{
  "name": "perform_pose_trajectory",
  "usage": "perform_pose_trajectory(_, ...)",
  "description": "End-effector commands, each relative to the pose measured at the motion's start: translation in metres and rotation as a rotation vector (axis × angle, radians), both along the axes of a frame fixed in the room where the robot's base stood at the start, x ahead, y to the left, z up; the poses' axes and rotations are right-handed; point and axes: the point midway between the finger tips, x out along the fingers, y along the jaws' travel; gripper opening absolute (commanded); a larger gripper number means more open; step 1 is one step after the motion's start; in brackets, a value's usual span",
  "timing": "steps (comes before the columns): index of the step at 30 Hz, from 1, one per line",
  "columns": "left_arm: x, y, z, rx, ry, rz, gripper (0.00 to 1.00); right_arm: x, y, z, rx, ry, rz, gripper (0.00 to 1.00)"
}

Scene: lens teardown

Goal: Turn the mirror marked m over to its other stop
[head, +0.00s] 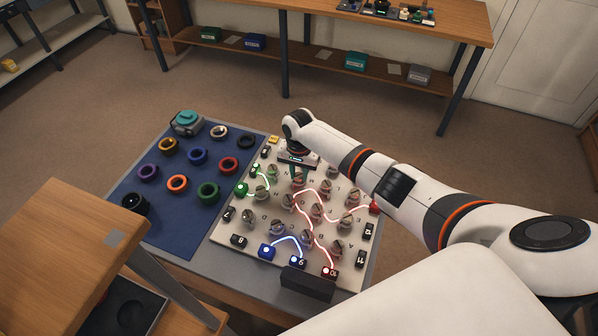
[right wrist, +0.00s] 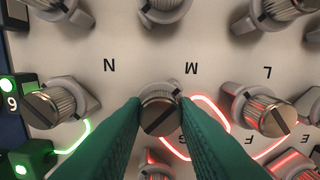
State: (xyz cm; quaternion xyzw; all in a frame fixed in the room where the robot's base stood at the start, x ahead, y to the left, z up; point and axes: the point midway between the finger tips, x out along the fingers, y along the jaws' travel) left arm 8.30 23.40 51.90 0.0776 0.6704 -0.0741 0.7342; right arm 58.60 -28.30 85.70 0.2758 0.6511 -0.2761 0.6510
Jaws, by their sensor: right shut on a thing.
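The mirror mount beside the letter M is a round grey knob (right wrist: 160,115) with a slot across its top, seen in the right wrist view. My right gripper (right wrist: 158,108) has its green fingers on both sides of this knob and is shut on it. In the head view my right gripper (head: 296,173) reaches down onto the far part of the pale board (head: 225,231) and largely hides the held mirror. The mirror's glass face cannot be made out. My left gripper is not in view.
Several similar mirror knobs stand close around, such as the ones near N (right wrist: 55,106) and L (right wrist: 264,112). Green, blue and red light paths cross the board. A blue mat (head: 178,228) with coloured rings lies left. A black block (head: 307,284) stands at the near edge.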

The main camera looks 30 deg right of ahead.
Motion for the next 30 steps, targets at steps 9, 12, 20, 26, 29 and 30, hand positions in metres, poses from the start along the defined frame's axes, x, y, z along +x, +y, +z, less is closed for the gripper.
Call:
perform_pose_trajectory(9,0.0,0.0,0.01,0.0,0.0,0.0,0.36,0.0,0.001,0.002,0.001,0.001,0.202,0.04)
perform_pose_trajectory(12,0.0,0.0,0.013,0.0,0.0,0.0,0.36,0.0,0.0,0.002,0.002,0.001,0.295,0.04)
perform_pose_trajectory(20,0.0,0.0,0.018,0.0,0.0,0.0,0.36,0.001,0.001,0.002,0.002,0.0,0.542,0.04)
perform_pose_trajectory(26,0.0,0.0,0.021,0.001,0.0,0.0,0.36,0.001,0.001,0.001,0.002,-0.001,0.732,0.04)
perform_pose_trajectory(29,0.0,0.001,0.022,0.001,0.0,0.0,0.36,0.001,0.001,0.001,0.002,-0.001,0.827,0.04)
perform_pose_trajectory(30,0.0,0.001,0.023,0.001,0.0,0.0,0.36,0.001,0.0,0.001,0.001,0.0,0.864,0.04)
